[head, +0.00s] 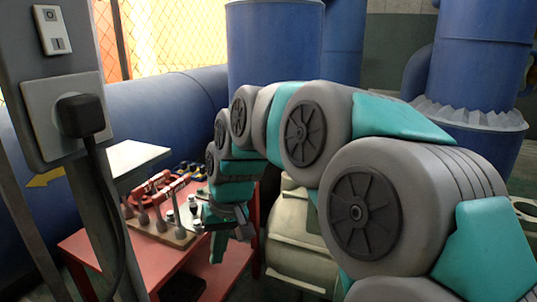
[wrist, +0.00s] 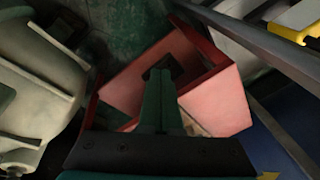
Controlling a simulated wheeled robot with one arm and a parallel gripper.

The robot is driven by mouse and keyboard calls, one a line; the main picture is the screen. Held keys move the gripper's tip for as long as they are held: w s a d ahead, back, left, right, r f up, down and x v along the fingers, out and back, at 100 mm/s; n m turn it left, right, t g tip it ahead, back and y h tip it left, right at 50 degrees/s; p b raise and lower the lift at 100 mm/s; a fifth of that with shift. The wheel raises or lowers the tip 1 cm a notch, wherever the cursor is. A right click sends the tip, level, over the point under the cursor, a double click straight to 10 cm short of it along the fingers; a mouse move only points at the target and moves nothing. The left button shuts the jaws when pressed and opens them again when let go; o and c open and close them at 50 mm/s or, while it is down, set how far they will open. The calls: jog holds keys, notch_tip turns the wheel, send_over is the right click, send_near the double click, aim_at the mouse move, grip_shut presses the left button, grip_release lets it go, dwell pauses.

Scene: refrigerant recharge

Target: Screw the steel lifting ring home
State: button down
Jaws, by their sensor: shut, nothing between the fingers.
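I cannot make out the steel lifting ring in either view. My gripper (head: 217,252) hangs beside the right edge of the red cart (head: 90,248) in the head view, pointing down. In the wrist view the fingers of my gripper (wrist: 162,82) lie together, shut and empty. They point over the red cart (wrist: 222,98), whose rim shows behind them. A pale cream machine housing (head: 300,235) stands right of the cart, partly hidden by my arm. The housing also shows at the left of the wrist view (wrist: 35,85).
Several tools and small parts lie on the cart top, including red-handled tools (head: 172,188). A grey post with a black plug (head: 80,115) and hanging cable stands front left. Big blue pipes (head: 275,45) fill the back. A pale panel (head: 135,158) juts out behind the post.

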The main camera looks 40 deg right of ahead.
jog(key=w+d+r+m+t+p, duration=0.2)
jog(key=w+d+r, duration=0.4)
jog(key=w+d, duration=0.25)
jog(key=d+r+m+t+h+p, duration=0.1)
jog(key=d+r+m, duration=0.1)
jog(key=d, duration=0.8)
jog(key=d+r+m+t+h+p, duration=0.1)
jog(key=d+m, duration=0.1)
jog(key=d, duration=0.8)
jog(key=w+d+r+m+t+p, duration=0.1)
jog(key=d+r+m, duration=0.1)
jog(key=d, duration=0.9)
jog(key=shift+r+h, duration=0.3)
jog(key=shift+h, duration=0.1)
jog(key=shift+d, duration=0.1)
jog(key=x, duration=1)
jog(key=shift+f, duration=0.25)
jog(key=shift+w+a, duration=0.6)
jog(key=shift+w, duration=0.2)
jog(key=shift+w+a, duration=0.55)
jog(key=shift+w, duration=0.3)
